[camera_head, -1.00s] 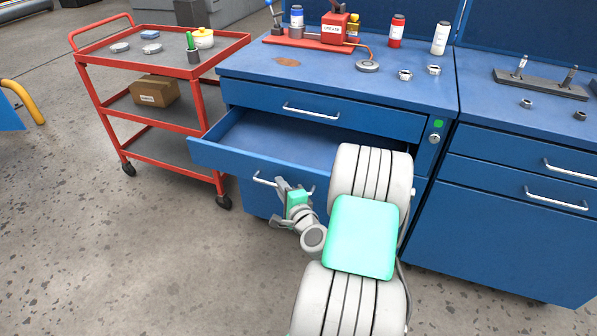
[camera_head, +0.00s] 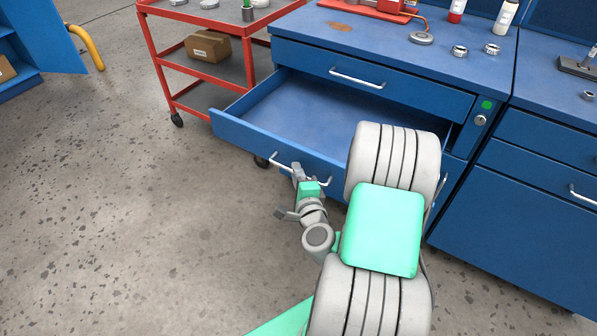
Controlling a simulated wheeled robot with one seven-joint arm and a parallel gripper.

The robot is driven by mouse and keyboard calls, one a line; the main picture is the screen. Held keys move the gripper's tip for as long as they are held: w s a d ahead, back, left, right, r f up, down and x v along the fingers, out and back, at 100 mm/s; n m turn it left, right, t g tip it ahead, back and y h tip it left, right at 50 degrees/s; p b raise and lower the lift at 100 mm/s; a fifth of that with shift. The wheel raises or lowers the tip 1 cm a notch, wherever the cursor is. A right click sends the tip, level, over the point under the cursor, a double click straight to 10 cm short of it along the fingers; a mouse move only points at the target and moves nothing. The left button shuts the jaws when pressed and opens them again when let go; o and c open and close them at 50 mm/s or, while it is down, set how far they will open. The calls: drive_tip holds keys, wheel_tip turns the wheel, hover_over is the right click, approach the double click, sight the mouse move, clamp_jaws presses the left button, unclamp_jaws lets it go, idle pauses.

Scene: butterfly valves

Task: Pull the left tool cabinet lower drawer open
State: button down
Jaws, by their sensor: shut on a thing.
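The left tool cabinet (camera_head: 395,97) is blue, with an upper drawer that is shut. Its lower drawer (camera_head: 238,135) stands well out from the cabinet, and its empty blue inside shows. A silver bar handle (camera_head: 279,162) runs along the drawer's front. My gripper (camera_head: 297,169) is shut on this handle, near its middle, in front of the drawer. The fingertips are small and partly hidden in this view. My grey and mint-green arm hides the right part of the drawer front.
A red cart (camera_head: 165,66) with a cardboard box (camera_head: 208,46) stands to the left, close behind the drawer's left side. A second blue cabinet (camera_head: 530,190) adjoins on the right. Grey floor (camera_head: 130,220) is clear at the front left.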

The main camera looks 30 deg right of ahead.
drive_tip(key=c, duration=1.8)
unclamp_jaws()
drive_tip(key=shift+w+a, duration=0.1)
